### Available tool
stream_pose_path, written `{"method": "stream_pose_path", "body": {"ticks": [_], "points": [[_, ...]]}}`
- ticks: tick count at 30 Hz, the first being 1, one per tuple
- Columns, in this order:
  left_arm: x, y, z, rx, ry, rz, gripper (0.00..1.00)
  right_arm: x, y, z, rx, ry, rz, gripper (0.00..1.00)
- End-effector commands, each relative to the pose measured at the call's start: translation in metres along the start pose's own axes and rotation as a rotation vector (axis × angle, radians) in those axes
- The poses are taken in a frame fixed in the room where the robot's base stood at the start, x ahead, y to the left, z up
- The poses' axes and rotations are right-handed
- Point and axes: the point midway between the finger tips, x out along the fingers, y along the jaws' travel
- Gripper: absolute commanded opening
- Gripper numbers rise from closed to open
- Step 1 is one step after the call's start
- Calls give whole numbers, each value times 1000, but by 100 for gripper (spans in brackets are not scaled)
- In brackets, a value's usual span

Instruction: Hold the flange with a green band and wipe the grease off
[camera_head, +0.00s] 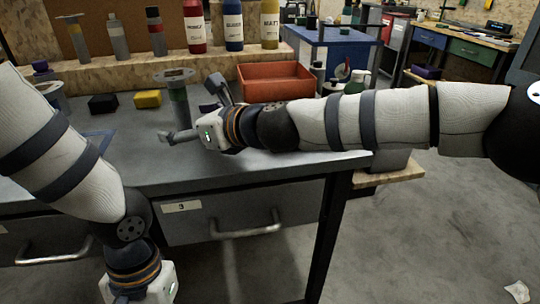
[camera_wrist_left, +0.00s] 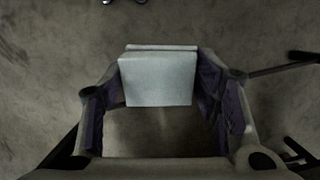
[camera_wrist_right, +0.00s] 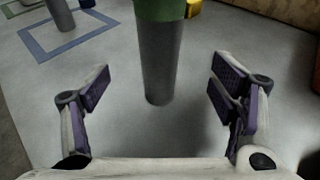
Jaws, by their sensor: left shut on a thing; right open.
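The flange with the green band (camera_head: 178,98) stands upright on the grey bench, a grey post with a wide disc on top. In the right wrist view its grey lower post (camera_wrist_right: 160,65) rises between my fingers, with the green band at the top edge. My right gripper (camera_head: 190,112) is open beside it, fingers apart on either side, neither visibly touching. My left gripper (camera_wrist_left: 160,100) is shut on a pale folded cloth or block (camera_wrist_left: 158,80), held over the floor. In the head view the left fingers are below the frame.
A blue square outline (camera_wrist_right: 35,50) is marked on the bench, with another grey post (camera_wrist_right: 60,14) at it. A black block (camera_head: 102,104), yellow block (camera_head: 147,99) and orange bin (camera_head: 275,80) sit behind. Bottles stand on the back shelf. A drawer handle (camera_head: 245,229) juts from the bench front.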

Motion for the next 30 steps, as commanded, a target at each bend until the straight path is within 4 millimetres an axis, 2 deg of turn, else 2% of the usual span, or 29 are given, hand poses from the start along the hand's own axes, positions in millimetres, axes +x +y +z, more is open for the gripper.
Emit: {"method": "stream_pose_path", "body": {"ticks": [9,10,18,20,21,22,23,25,26,30], "points": [[1,0,0,0,-2,0,34,4,0,1,-1,-1,1,79],[1,0,0,0,-1,0,34,4,0,1,-1,-1,1,77],[1,0,0,0,-2,0,34,4,0,1,-1,-1,1,16],[1,0,0,0,-2,0,34,4,0,1,-1,-1,1,2],[1,0,0,0,-2,0,34,4,0,1,-1,-1,1,0],[1,0,0,0,-2,0,34,4,0,1,-1,-1,1,0],[1,0,0,0,-2,0,34,4,0,2,-1,-2,0,27],[1,0,0,0,-2,0,34,4,0,1,-1,-1,0,43],[1,0,0,0,-2,0,34,4,0,1,-1,-1,0,49],[1,0,0,0,-2,0,34,4,0,1,-1,-1,0,49]]}}
